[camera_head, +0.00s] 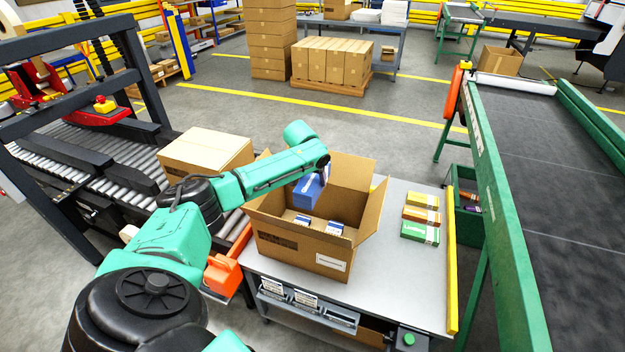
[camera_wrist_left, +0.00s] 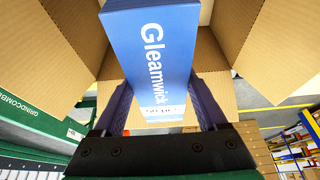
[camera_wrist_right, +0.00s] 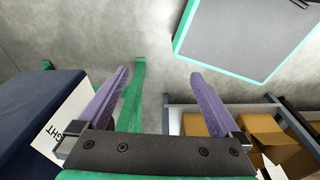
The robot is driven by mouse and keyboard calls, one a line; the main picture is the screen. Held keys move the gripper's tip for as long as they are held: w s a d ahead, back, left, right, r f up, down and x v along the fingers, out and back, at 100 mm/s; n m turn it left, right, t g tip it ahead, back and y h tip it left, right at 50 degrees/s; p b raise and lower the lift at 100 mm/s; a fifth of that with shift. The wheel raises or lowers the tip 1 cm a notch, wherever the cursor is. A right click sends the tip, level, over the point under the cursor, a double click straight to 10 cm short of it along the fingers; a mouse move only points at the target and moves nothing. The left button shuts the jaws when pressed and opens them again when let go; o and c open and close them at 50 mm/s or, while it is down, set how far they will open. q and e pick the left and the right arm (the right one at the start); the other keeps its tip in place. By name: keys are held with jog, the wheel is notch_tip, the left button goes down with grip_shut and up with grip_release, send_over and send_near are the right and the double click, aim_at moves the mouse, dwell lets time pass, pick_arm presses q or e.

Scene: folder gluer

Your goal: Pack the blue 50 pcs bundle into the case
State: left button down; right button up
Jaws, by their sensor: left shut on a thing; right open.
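An open cardboard case (camera_head: 290,247) stands on the grey table with its flaps up. My left gripper (camera_head: 322,172) is shut on a blue bundle (camera_head: 308,191) at the case opening. In the left wrist view the blue bundle (camera_wrist_left: 152,50) reads "Gleamwick" and sits between the purple fingers, with the case walls (camera_wrist_left: 225,75) around it. Two more blue-and-white bundles (camera_head: 334,228) show inside the case, low down. My right gripper (camera_wrist_right: 165,90) is open and empty in the right wrist view; it does not show in the head view.
Orange, yellow and green bundles (camera_head: 420,232) lie on the table (camera_head: 385,285) right of the case. A closed carton (camera_head: 205,150) sits on the roller conveyor at left. A green-framed belt (camera_head: 560,180) stands at right. A yellow rail (camera_head: 452,270) edges the table.

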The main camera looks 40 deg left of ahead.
aim_at(305, 189)
pick_arm(q)
jog(key=f+b, duration=0.3)
jog(key=f, duration=0.1)
jog(key=shift+s+f+b, duration=0.1)
jog(key=shift+s+b, duration=0.1)
jog(key=shift+b, duration=0.15)
notch_tip(305, 189, down, 9)
jog(key=b, duration=0.5)
pick_arm(e)
notch_tip(305, 189, down, 10)
jog(key=s, duration=0.2)
jog(key=shift+d+f, duration=0.15)
pick_arm(q)
jog(key=shift+w, duration=0.1)
grip_release()
jog(key=v, duration=1.4)
jog(key=shift+d+r, duration=0.1)
jog(key=shift+r, duration=0.2)
pick_arm(e)
jog(key=shift+f, duration=0.1)
